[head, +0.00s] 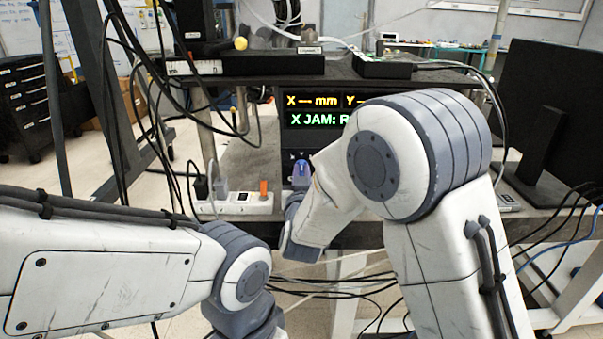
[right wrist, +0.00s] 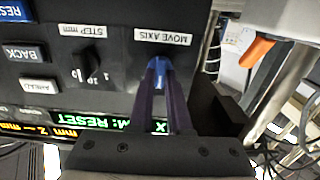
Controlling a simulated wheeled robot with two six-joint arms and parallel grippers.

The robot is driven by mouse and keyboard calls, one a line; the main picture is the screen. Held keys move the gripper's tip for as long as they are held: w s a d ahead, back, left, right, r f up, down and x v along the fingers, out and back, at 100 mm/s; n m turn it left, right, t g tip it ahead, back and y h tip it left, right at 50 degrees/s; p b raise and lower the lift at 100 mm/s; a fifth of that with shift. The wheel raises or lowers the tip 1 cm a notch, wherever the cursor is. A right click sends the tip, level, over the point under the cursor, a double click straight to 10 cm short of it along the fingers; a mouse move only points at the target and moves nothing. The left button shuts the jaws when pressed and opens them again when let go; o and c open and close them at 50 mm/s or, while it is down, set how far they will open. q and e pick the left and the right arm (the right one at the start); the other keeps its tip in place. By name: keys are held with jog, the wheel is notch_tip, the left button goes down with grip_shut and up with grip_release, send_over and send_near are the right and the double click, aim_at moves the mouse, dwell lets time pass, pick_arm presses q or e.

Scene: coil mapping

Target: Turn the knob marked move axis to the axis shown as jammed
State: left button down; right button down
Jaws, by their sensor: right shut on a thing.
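The control box's display (head: 318,110) shows yellow "X --- mm Y" and green "X JAM: R", the rest hidden behind my right arm. In the right wrist view the panel is upside down, and the blue knob (right wrist: 157,66) sits by the label MOVE AXIS (right wrist: 163,37). My right gripper (right wrist: 160,78) is shut on this knob, one finger on each side. In the head view the right gripper (head: 301,170) is at the panel below the display. My left gripper is out of view.
A black STEP MM knob (right wrist: 88,68) sits beside the held knob, with RESET, BACK and other buttons (right wrist: 24,53) farther left. A white power strip (head: 235,203) stands left of the panel. A monitor (head: 548,115) stands at right. Cables hang below the bench.

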jog(key=n+p, duration=0.2)
jog(key=n, duration=0.1)
jog(key=shift+a+r+n, duration=0.1)
jog(key=shift+n, duration=0.3)
jog(key=shift+a+n+p, duration=0.1)
jog(key=shift+n+p, duration=1.1)
jog(key=shift+n, duration=1.4)
jog(key=shift+f, duration=0.2)
jog(key=c, duration=0.9)
grip_release()
jog(key=shift+o, duration=0.2)
